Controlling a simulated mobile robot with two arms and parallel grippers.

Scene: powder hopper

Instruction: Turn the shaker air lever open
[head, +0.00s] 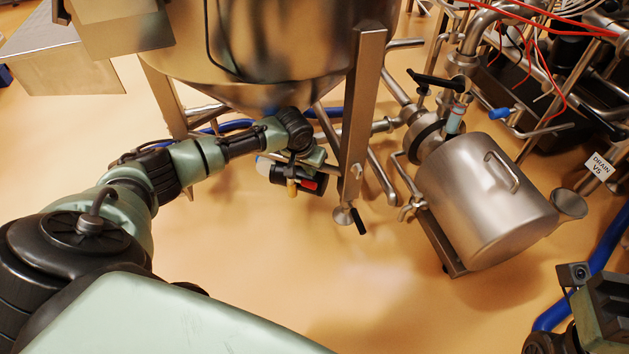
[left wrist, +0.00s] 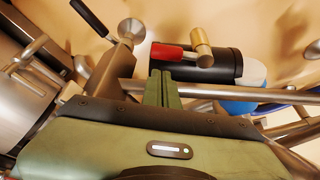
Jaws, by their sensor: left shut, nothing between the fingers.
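The shaker air lever (left wrist: 172,52) has a red handle and sits by a brass fitting (left wrist: 203,47) on a black cylinder (left wrist: 222,66). In the head view the red lever (head: 309,184) shows small under the hopper cone. My left gripper (left wrist: 160,86) is shut and empty. Its fingertips are close beside the red handle's left part in the left wrist view; I cannot tell if they touch. In the head view the left gripper (head: 316,156) is just above the black cylinder, its fingers hard to make out. Only part of my right gripper (head: 606,300) shows at the lower right edge.
The steel hopper (head: 285,45) is above, with its leg (head: 361,120) just right of the left gripper. A steel tank (head: 485,200) and pipework stand to the right. A blue hose (head: 234,126) runs behind. The floor in front is clear.

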